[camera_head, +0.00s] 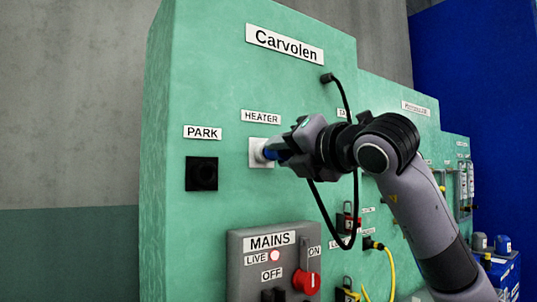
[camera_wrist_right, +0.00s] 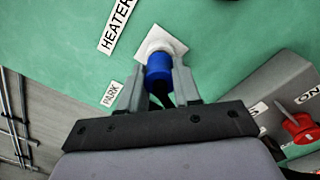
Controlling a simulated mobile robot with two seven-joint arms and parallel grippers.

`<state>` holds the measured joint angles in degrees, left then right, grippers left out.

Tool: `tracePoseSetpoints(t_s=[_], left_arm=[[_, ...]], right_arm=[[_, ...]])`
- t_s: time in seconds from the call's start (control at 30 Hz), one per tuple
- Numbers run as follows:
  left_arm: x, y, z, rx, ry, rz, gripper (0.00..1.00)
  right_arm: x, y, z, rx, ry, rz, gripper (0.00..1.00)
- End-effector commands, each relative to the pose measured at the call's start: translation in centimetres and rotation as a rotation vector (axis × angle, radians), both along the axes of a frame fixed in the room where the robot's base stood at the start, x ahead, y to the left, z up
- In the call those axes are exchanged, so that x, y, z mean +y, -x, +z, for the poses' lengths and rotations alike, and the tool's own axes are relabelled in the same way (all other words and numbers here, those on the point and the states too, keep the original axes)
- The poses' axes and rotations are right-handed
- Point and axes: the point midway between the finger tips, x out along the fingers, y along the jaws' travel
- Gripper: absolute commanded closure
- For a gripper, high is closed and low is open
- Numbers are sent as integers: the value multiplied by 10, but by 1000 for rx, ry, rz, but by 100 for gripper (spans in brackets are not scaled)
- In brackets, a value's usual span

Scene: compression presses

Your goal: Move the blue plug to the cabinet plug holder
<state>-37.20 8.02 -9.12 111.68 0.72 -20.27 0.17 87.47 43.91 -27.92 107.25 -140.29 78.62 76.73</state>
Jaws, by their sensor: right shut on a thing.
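The blue plug (camera_head: 271,152) is at the white HEATER socket (camera_head: 256,153) on the green cabinet (camera_head: 215,90). My right gripper (camera_head: 280,151) is shut on the plug. In the right wrist view the blue plug (camera_wrist_right: 159,68) sits between the two fingers, with its front against the white socket plate (camera_wrist_right: 161,42). How deep it sits in the socket is hidden. The black square holder marked PARK (camera_head: 201,173) is empty, to the left of the HEATER socket. A black cable (camera_head: 343,95) hangs from the cabinet behind my gripper. My left gripper is not in view.
A grey MAINS box (camera_head: 240,262) with a red rotary switch (camera_head: 306,282) juts out below the HEATER socket. A yellow cable (camera_head: 391,265) and red padlock-like parts (camera_head: 348,222) are to its right. The cabinet face around PARK is clear.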

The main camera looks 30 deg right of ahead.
Motion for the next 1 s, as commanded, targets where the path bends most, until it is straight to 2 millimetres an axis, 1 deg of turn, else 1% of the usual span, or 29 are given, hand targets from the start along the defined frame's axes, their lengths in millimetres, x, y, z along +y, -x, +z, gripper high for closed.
tracePoseSetpoints(t_s=[0.63, 1.0], left_arm=[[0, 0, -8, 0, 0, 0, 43], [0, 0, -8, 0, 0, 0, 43]], right_arm=[[-2, 17, 0, -1, 0, -1, 99], [-2, 18, 0, -1, 0, -1, 99]])
